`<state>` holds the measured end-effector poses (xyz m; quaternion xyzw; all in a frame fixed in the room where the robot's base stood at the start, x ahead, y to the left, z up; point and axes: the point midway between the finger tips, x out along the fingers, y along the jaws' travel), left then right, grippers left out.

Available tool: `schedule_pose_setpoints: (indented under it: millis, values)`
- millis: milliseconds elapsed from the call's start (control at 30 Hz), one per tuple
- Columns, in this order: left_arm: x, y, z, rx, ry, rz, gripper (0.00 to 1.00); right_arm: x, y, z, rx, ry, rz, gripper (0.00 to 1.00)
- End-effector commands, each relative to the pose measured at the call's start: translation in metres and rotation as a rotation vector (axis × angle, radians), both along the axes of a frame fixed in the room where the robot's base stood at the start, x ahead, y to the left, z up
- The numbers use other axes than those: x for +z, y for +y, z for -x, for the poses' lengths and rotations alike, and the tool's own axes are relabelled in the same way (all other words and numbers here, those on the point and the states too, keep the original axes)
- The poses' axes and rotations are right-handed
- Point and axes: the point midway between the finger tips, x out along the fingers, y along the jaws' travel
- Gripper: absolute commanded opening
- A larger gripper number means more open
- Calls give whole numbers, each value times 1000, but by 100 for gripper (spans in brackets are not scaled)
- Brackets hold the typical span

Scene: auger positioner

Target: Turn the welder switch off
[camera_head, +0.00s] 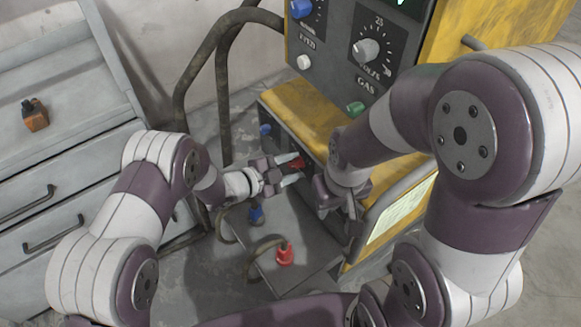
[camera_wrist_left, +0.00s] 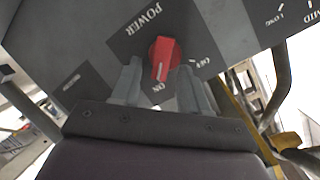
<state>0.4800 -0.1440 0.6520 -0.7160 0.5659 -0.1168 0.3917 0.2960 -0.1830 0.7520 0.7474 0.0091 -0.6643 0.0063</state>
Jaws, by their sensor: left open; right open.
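The red welder power switch (camera_wrist_left: 164,55) sits on a dark panel marked POWER, ON and OFF in the left wrist view. Its white pointer line faces the ON label, with OFF to the right. My left gripper (camera_wrist_left: 160,74) is open, with one finger on each side of the switch; I cannot tell whether they touch it. In the head view the red switch (camera_head: 297,163) shows between the fingertips of my left gripper (camera_head: 290,169). My right gripper (camera_head: 335,203) is lower and to the right, beside the welder, partly hidden by its own arm.
The yellow and grey welder (camera_head: 315,115) has knobs above, including a GAS dial (camera_head: 367,49). A red plug (camera_head: 284,255) and a blue plug (camera_head: 256,214) with cables are below. A grey drawer cabinet (camera_head: 70,190) stands left, with a small orange-brown object (camera_head: 35,119) on top.

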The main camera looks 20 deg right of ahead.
Motion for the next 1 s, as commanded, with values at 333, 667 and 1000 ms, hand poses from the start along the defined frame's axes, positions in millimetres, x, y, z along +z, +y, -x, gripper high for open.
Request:
schedule_pose_setpoints:
  millis: [333,667,1000]
  values:
    - [0,0,0,1,0,-1,0,0,0,0,0,0,0,43]
    - [1,1,-1,1,24,8,0,2,0,0,0,0,0,43]
    - [4,2,-5,2,220,79,0,11,0,0,0,0,0,43]
